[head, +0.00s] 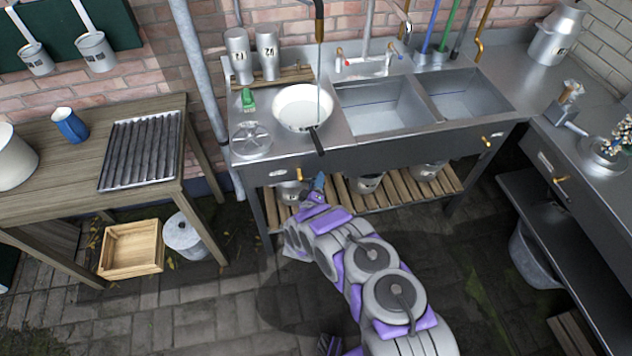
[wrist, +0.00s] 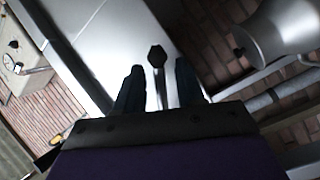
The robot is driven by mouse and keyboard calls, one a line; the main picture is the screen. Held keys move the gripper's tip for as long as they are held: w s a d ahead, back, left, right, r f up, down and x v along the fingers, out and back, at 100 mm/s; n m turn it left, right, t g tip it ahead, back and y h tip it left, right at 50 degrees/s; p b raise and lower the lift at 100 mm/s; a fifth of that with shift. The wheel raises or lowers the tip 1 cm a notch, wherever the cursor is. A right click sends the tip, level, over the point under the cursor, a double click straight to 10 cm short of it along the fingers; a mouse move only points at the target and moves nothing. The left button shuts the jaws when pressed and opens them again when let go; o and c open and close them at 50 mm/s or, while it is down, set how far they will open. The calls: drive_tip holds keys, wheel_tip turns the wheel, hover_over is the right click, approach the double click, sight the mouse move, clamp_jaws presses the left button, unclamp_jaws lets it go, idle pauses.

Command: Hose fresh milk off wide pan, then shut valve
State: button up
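The wide pan (head: 303,108) sits on the counter left of the sinks, its inside whitish. I cannot tell milk from pan surface. Its black handle (head: 317,141) sticks out over the front edge. A thin stream (head: 320,72) falls into the pan from a dark hanging spout (head: 319,30). A yellow valve lever (head: 300,174) is on the counter front. My gripper (head: 319,184) is just below and in front of the pan handle, right of this lever. In the wrist view my gripper (wrist: 160,82) has its fingers apart, with a dark knob-like end (wrist: 157,56) between or beyond them.
Two sink basins (head: 382,106) lie right of the pan. A green brush (head: 248,99) and metal cans (head: 238,56) stand left and behind it. More yellow levers (head: 486,141) are along the counters. A slatted shelf (head: 400,200) holds cans below. A wooden table (head: 70,150) stands left.

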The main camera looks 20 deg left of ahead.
drive_tip(key=shift+s+a+r, duration=0.1)
drive_tip(key=shift+s, duration=0.3)
drive_tip(key=s+d+p, duration=0.2)
drive_tip(key=s+p, duration=0.3)
drive_tip(key=s, duration=1.1)
drive_tip(key=shift+s, duration=0.25)
drive_tip(key=shift+c, duration=0.2)
